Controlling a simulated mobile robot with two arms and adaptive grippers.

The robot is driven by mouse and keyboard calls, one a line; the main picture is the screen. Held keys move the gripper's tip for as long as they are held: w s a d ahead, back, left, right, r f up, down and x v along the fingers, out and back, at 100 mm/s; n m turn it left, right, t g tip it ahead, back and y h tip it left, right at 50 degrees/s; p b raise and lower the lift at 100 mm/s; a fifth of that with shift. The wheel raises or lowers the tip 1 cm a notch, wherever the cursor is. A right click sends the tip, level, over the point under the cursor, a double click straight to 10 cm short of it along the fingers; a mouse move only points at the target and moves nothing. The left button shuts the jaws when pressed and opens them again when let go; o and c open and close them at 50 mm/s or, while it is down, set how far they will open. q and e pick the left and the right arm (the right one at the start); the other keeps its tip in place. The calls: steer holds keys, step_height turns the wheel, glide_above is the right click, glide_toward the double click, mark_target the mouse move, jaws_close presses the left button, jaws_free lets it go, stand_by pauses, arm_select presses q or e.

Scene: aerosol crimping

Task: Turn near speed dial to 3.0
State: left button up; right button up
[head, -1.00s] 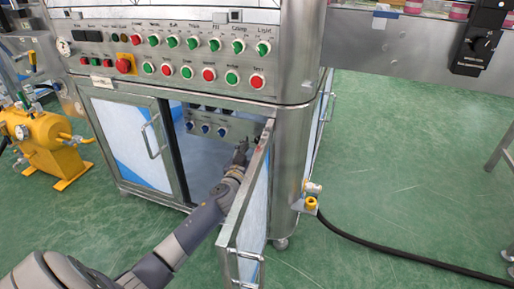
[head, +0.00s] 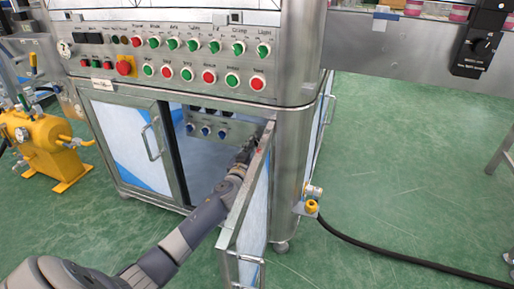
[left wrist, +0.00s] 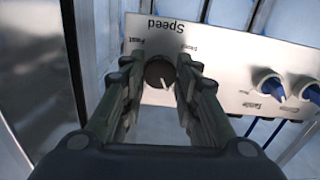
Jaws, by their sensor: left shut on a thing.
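The speed dial (left wrist: 159,73) is a dark round knob with a pale pointer line, on a metal panel (left wrist: 225,65) inside the open cabinet. Upside-down lettering "Speed" and "Fast" shows beside it in the left wrist view. The pointer slants towards the bottom of that view; I cannot read an exact value. My left gripper (left wrist: 161,78) has a finger on each side of the knob and is shut on it. In the head view my left gripper (head: 246,150) reaches into the cabinet beside the open door and hides the dial. My right gripper is not in view.
The open cabinet door (head: 246,212) stands close to the right of my left arm. Blue knobs (head: 206,131) sit on the inner panel to the left of the gripper. The button panel (head: 190,52) is above. A black hose (head: 400,257) lies on the green floor.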

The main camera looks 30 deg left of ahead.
arm_select(q)
steer(key=m+p, duration=0.1)
steer(key=m, duration=1)
steer(key=shift+m+p, duration=0.3)
stand_by(0.5)
steer(key=o, duration=1.1)
steer(key=shift+c, duration=0.2)
steer(key=v, duration=1.2)
